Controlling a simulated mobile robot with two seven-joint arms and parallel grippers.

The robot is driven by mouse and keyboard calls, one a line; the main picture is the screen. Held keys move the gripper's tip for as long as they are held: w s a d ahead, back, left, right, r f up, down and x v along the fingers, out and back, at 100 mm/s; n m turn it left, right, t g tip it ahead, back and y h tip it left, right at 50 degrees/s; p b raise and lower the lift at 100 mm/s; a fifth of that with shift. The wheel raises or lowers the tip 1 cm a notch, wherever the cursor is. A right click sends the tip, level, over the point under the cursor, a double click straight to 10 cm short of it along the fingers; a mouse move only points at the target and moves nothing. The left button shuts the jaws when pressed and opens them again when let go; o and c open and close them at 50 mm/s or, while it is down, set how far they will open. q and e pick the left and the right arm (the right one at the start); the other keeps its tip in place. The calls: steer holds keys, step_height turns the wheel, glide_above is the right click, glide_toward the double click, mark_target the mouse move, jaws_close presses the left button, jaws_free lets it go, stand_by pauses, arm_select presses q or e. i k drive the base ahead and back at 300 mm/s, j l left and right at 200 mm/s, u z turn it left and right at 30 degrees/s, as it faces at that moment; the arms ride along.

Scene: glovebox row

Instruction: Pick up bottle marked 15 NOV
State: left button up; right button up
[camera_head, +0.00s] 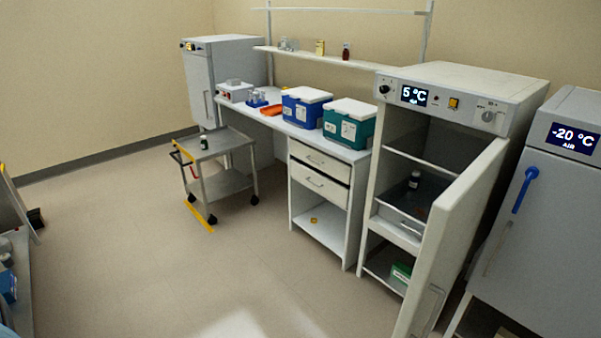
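No label reading 15 NOV can be made out at this distance. A small dark bottle (414,180) with a pale label stands on a shelf inside the open 5 °C fridge (453,88). Another small dark bottle (205,143) stands on the top of the grey trolley (228,142). A brown bottle (346,51) stands on the wall shelf (330,60). I cannot tell which of them carries the date. Neither of my grippers is in view.
The fridge door (462,235) stands open towards the front. A bench (345,153) holds a blue cool box (303,112) and a green one (346,130). A closed -20 °C freezer (545,215) is at right. The floor (170,255) at centre left is clear.

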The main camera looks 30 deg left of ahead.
mark_target(204, 144)
steer(key=u, duration=1.7)
steer(key=i+j+u, duration=0.2)
steer(key=i, duration=0.15)
steer(key=i+u, duration=0.35)
steer(key=i, duration=2.3)
steer(key=i+z, duration=0.1)
steer(key=i, duration=1)
steer(key=i+j, duration=0.1)
steer(key=i, duration=1)
